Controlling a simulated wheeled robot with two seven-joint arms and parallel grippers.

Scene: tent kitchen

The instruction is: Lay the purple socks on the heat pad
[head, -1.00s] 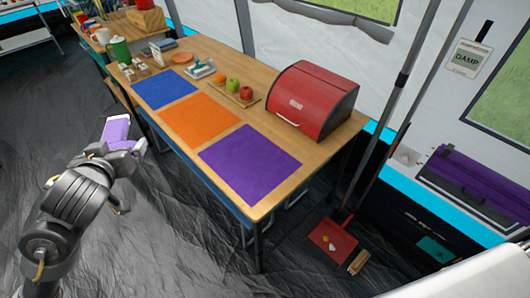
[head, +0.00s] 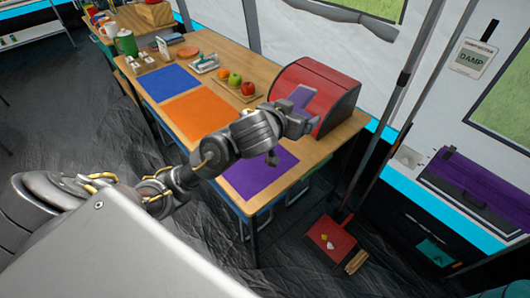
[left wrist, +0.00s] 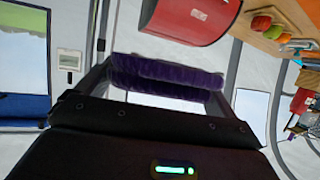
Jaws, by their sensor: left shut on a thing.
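My left gripper (head: 297,112) is shut on the purple socks (head: 301,96) and holds them up, in front of the red bread box in the head view. In the left wrist view the socks (left wrist: 165,77) lie across between the two dark fingers as a fuzzy purple roll. Three flat mats lie in a row on the table: blue (head: 165,82), orange (head: 200,114) and purple (head: 262,180). I cannot tell which is the heat pad. My arm hides part of the orange and purple mats. My right gripper is not in view.
The red bread box (head: 335,98) stands at the back right of the wooden table (head: 258,206), close behind the gripper. A board with fruit (head: 236,82) is left of it. A green pot (head: 126,43) and cups stand at the far left. A red dustpan (head: 328,236) is on the floor.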

